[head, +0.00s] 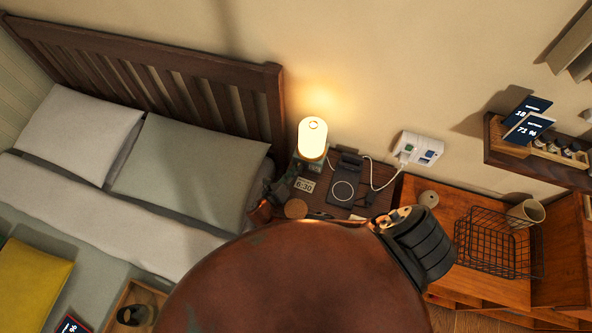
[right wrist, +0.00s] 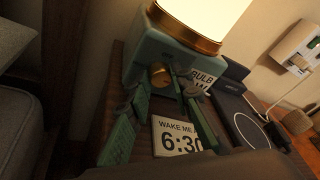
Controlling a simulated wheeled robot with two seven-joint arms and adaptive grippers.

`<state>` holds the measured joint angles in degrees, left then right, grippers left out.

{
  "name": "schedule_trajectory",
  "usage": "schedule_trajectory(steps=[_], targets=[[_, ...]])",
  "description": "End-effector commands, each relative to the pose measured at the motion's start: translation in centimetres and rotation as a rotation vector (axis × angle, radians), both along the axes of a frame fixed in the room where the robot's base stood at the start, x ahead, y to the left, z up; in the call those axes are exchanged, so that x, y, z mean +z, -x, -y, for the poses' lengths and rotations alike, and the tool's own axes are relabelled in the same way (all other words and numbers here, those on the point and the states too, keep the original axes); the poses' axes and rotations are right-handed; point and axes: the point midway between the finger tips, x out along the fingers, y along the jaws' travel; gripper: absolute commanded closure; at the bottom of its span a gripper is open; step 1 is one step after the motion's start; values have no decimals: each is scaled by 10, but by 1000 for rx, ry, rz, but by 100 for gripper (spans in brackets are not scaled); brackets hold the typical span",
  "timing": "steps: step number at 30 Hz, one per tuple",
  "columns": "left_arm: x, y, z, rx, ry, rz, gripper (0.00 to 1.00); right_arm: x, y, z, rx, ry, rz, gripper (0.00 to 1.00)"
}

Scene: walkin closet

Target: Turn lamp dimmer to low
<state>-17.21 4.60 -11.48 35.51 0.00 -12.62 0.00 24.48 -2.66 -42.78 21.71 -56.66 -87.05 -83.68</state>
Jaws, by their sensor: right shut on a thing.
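The lamp (head: 313,139) glows on the nightstand against the wall; its white shade, gold ring and teal base (right wrist: 178,48) show in the right wrist view. A round brass dimmer knob (right wrist: 160,75) sits on the front of the base. My right gripper (right wrist: 165,93) is at the knob, with one green finger on each side, shut on it. In the head view the right gripper (head: 282,187) is small and dark, just below the lamp, and the knob cannot be made out. My left gripper is not in view.
A "WAKE ME 6:30" card (right wrist: 177,137) lies close below the right fingers. A dark charging pad (head: 343,191) and a round coaster (head: 296,208) are on the nightstand (head: 318,205). The bed is left; a wire basket (head: 497,243) stands right.

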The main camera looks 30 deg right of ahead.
Motion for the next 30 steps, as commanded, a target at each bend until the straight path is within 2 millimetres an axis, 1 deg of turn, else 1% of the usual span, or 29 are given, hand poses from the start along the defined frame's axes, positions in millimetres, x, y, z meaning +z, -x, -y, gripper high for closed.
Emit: schedule_trajectory(steps=[1,19,20,27,30], targets=[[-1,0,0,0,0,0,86,1,-2,0,3,11,-6,100],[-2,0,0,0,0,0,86,2,-3,0,4,33,-31,100],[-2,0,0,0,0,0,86,2,-3,0,4,33,-31,78],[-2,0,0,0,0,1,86,1,-2,0,2,32,-33,62],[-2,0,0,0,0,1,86,0,-1,0,1,31,-34,62]])
